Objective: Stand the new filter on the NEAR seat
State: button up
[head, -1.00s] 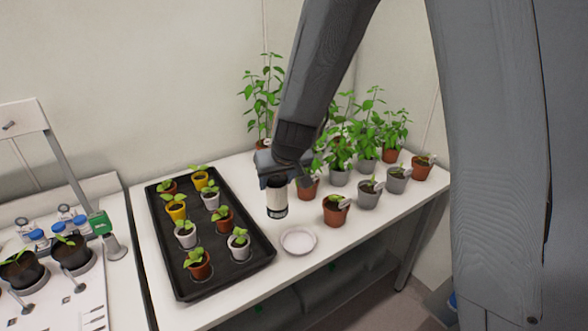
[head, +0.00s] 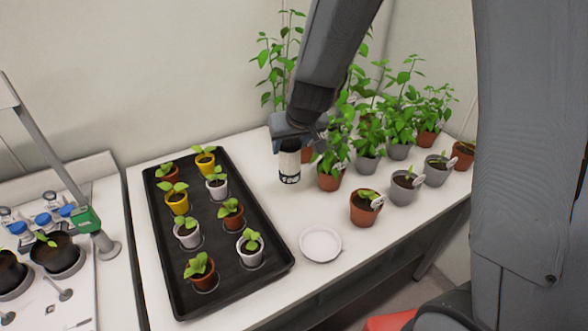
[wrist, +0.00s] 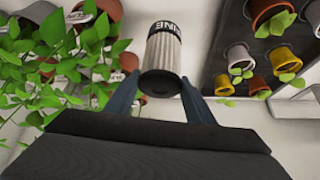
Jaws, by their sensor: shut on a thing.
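The filter (head: 289,165) is a pale, ribbed cylinder with a dark lower band bearing light lettering. My gripper (head: 289,147) is shut on its upper end and holds it roughly upright above the white table, between the black tray and the potted plants. In the wrist view the filter (wrist: 164,52) sits between the two fingers of my gripper (wrist: 161,88), with part of its lettering showing. I cannot make out a seat marked NEAR in either view.
A black tray (head: 252,287) with several small seedling pots lies left of the filter. A white saucer (head: 320,244) stands at the table's front. Leafy potted plants (head: 366,140) crowd the right. A bench (head: 84,310) with a green-clamped stand (head: 86,219) is at far left.

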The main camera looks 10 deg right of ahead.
aim_at(290, 165)
jog(key=shift+f+b, duration=2.4)
jog(key=shift+f, duration=1)
jog(key=shift+f, duration=0.2)
jog(key=o, duration=1.5)
jog(key=shift+r, duration=0.1)
